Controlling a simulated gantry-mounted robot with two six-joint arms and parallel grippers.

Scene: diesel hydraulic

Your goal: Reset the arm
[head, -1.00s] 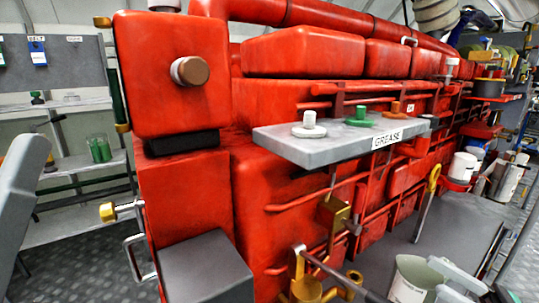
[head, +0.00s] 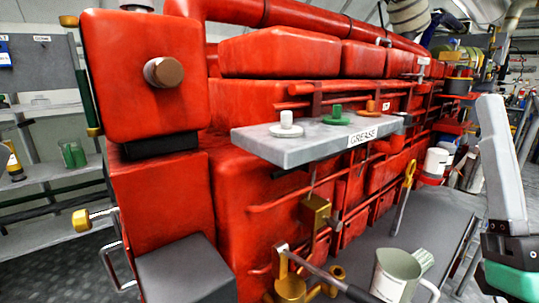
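A grey arm link of mine (head: 503,160) stands at the right side of the head view, with a black and green joint (head: 512,262) below it at the lower right edge. I take it as part of my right arm. Its gripper does not show. No part of my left arm or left gripper is in the head view. The arm stands to the right of the red engine (head: 250,120), in front of the walkway side.
A grey shelf marked GREASE (head: 310,140) juts from the engine with white, green and orange plugs on it. A pale jug (head: 396,274) stands at the bottom. A metal lever (head: 320,272) leans toward it. White buckets (head: 436,162) stand further back.

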